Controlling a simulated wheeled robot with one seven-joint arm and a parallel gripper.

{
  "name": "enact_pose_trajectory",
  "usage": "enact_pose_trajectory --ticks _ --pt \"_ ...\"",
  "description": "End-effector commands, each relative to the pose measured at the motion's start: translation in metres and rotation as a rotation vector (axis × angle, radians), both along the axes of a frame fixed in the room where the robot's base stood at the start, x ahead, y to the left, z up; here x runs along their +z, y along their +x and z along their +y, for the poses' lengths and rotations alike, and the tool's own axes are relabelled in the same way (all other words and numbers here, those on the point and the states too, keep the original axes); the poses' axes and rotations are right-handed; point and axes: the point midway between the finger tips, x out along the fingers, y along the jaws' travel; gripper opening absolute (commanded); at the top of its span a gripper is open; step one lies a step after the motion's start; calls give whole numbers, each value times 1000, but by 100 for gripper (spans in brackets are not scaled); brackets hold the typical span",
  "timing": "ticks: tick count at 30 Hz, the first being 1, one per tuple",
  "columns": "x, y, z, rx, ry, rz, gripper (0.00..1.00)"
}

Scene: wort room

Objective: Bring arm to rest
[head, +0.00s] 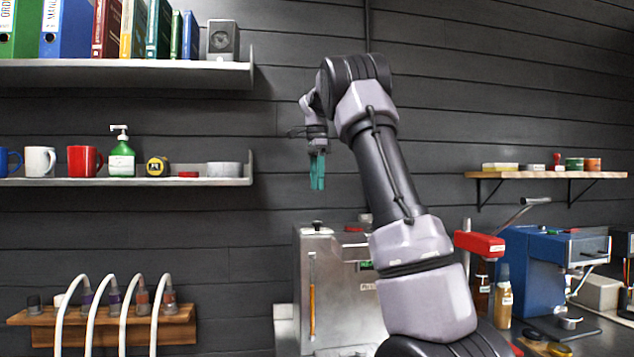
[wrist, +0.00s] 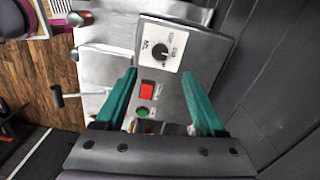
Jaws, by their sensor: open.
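My arm rises from the bottom right of the head view and bends over at the top. My gripper (head: 317,172), with teal fingers, hangs down in front of the dark plank wall. It is in the air above and a little left of a steel machine (head: 335,290). In the wrist view my gripper (wrist: 160,95) is open, its two teal fingers apart with nothing held between them. Beyond the fingers is a grey control panel with a dial (wrist: 160,52), a red switch (wrist: 147,91) and a green button (wrist: 144,113).
Left of my gripper are an upper shelf (head: 120,75) with binders and books, and a lower shelf (head: 215,182) with mugs and a green bottle. A wooden rack (head: 180,335) holds several hoses. At right are a blue machine (head: 535,265) and a small wall shelf (head: 600,175).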

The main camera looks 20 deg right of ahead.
Motion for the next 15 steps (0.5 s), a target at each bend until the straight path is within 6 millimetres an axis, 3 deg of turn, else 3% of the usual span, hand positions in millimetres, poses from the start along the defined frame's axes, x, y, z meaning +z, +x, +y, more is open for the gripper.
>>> enact_pose_trajectory --ticks 9,11,15 --pt "3 -6 -1 23 6 -10 72" --pt "6 -15 0 58 18 -26 72" --pt "16 -56 3 219 52 -99 72"
